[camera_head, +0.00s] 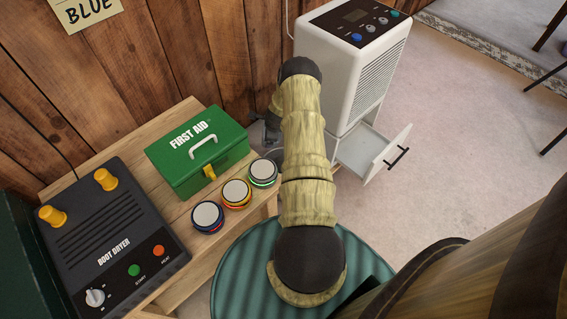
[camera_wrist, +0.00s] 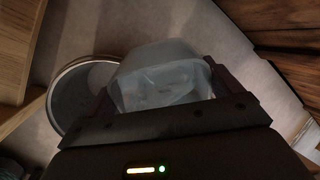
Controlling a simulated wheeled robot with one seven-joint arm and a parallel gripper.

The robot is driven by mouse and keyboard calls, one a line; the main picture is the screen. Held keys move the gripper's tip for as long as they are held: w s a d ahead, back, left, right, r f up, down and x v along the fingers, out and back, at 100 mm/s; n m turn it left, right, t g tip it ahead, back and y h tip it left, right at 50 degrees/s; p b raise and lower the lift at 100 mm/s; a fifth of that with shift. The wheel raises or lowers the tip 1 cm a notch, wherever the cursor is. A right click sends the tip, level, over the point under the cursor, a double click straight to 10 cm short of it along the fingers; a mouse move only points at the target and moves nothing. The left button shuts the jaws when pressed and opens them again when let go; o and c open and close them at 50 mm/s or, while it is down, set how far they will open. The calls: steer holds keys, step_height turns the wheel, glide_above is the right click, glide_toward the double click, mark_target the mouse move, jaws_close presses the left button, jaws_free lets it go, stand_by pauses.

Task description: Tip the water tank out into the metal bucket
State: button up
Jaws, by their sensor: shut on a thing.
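The water tank (camera_wrist: 160,85) is a translucent, pale box in the wrist view. My gripper (camera_wrist: 164,78) is shut on it, with a dark finger at each side. The metal bucket (camera_wrist: 53,98) shows its round rim just left of the tank, lower down near the floor; the tank overlaps part of its opening. I cannot tell how far the tank is tilted or how much water is in it. In the head view my arm hides the tank and most of my gripper (camera_head: 268,122).
A white dehumidifier (camera_head: 350,60) stands by the wall, its front drawer (camera_head: 372,152) pulled out. A wooden bench holds a green first aid box (camera_head: 200,165), a boot dryer (camera_head: 100,240) and three round push buttons (camera_head: 236,193). A green-topped round stand (camera_head: 240,275) is close below my arm.

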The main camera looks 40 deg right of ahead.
steer(key=shift+s+f+t+b, duration=0.3)
steer(key=shift+s+f+t, duration=0.1)
steer(key=shift+s, duration=0.05)
steer(key=shift+a+r, duration=0.1)
